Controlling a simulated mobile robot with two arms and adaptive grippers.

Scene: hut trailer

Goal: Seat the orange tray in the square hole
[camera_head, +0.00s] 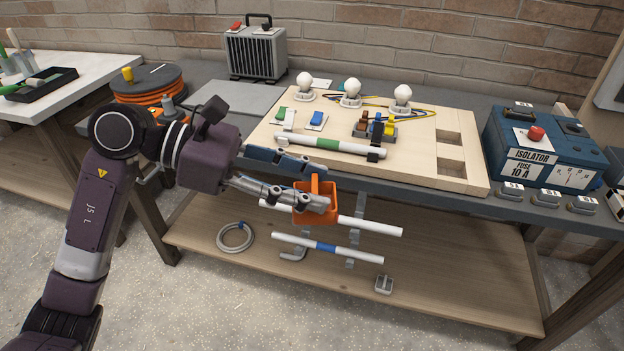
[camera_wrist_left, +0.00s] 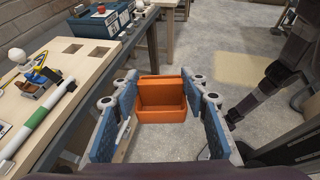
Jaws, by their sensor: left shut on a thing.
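The orange tray (camera_head: 316,213) is a small open box with a raised handle part. My left gripper (camera_head: 318,187) is shut on it and holds it in the air in front of the bench's front edge, above the lower shelf. In the left wrist view the tray (camera_wrist_left: 162,108) sits between the two blue-padded fingers, opening upward. The pale wooden board (camera_head: 400,173) on the bench has two square-looking holes at its right end, a far one (camera_head: 449,138) and a near one (camera_head: 451,167). Both look empty and lie to the right of the tray. My right gripper does not show.
White bulbs (camera_head: 351,87), switches (camera_head: 316,120) and a green-banded tube (camera_head: 318,143) occupy the board. A blue isolator box (camera_head: 540,147) stands right of it, with small grey blocks (camera_head: 547,197) in front. White tubes lie on brackets below the bench edge.

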